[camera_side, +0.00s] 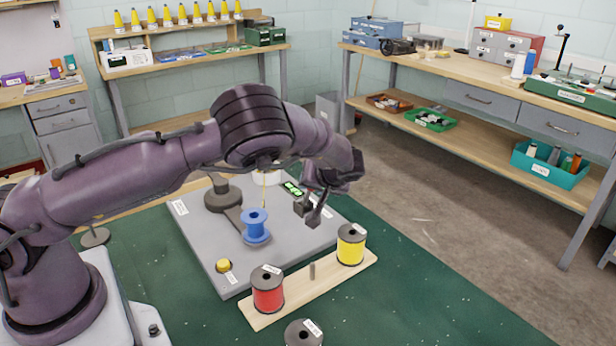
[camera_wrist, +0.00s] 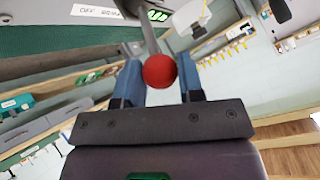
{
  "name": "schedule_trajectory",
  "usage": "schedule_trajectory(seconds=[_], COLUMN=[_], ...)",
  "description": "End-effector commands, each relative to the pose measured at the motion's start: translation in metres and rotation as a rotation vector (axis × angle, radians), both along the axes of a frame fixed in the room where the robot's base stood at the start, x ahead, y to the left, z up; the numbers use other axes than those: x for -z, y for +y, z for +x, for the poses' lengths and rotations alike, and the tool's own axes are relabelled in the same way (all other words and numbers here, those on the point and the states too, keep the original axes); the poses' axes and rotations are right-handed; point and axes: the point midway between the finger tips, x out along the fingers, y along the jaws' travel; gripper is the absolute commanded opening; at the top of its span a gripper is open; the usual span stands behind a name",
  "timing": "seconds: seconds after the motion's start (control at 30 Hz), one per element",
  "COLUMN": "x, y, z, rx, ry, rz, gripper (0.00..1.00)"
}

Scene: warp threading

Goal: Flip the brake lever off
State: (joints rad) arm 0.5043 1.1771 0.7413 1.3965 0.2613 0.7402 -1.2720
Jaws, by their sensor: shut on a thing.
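The brake lever shows in the wrist view as a grey rod (camera_wrist: 149,36) with a round red knob (camera_wrist: 160,71) at its end. The knob sits between the two blue fingers of my gripper (camera_wrist: 161,78), which is shut on it. In the side view my gripper (camera_side: 311,211) is low over the right part of the grey base plate (camera_side: 207,243), beside the small green display (camera_side: 292,188). There the lever is mostly hidden by my gripper, so its angle is hard to tell.
A blue spool (camera_side: 256,226) stands on the plate left of my gripper, with a yellow button (camera_side: 223,265) at the front. A wooden board (camera_side: 315,291) holds a red spool (camera_side: 267,291) and a yellow spool (camera_side: 351,246) in front. Green table surface is bare at right.

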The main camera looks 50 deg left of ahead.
Motion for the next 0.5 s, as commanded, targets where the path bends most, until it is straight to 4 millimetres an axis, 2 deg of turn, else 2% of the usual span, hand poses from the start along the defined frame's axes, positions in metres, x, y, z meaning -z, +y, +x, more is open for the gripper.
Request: schedule_trajectory(seconds=[0.5], x=[0.01], y=[-0.017], z=[0.0], rx=[0.0], ry=[0.002], rz=[0.018], gripper=[0.0])
